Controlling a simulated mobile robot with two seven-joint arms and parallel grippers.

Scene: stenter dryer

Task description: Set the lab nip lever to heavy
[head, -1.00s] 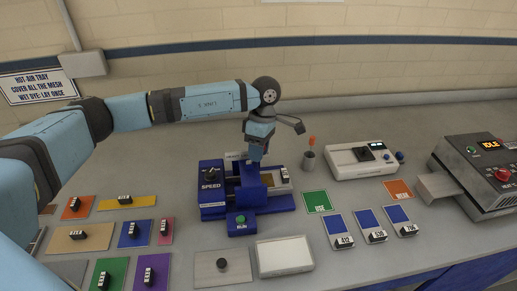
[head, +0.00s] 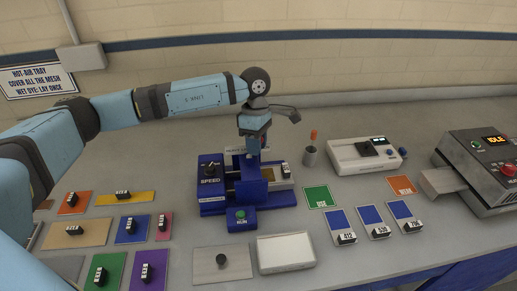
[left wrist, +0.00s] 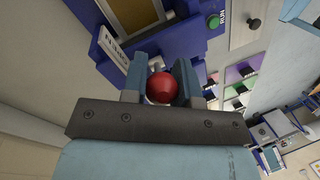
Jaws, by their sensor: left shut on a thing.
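The lab nip machine (head: 211,202) is a blue unit on the bench with a "SPEED" knob (head: 210,172) and a green "RUN" button (head: 240,214). My left gripper (head: 253,150) points down at its back, in front of a partly covered label. In the left wrist view, a red ball knob (left wrist: 163,87), seemingly the nip lever's end, sits between the two fingers (left wrist: 160,88), which are shut on it. The lever's shaft and the label's wording are hidden or too small to read. My right gripper is not in view.
Colour swatches with small black-and-white blocks lie at the left. A white tray (head: 286,252) and a grey plate (head: 208,262) lie in front. A cup (head: 310,157) and a white instrument (head: 350,156) stand to the right. A grey dryer with an "IDLE" display (head: 480,170) is at far right.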

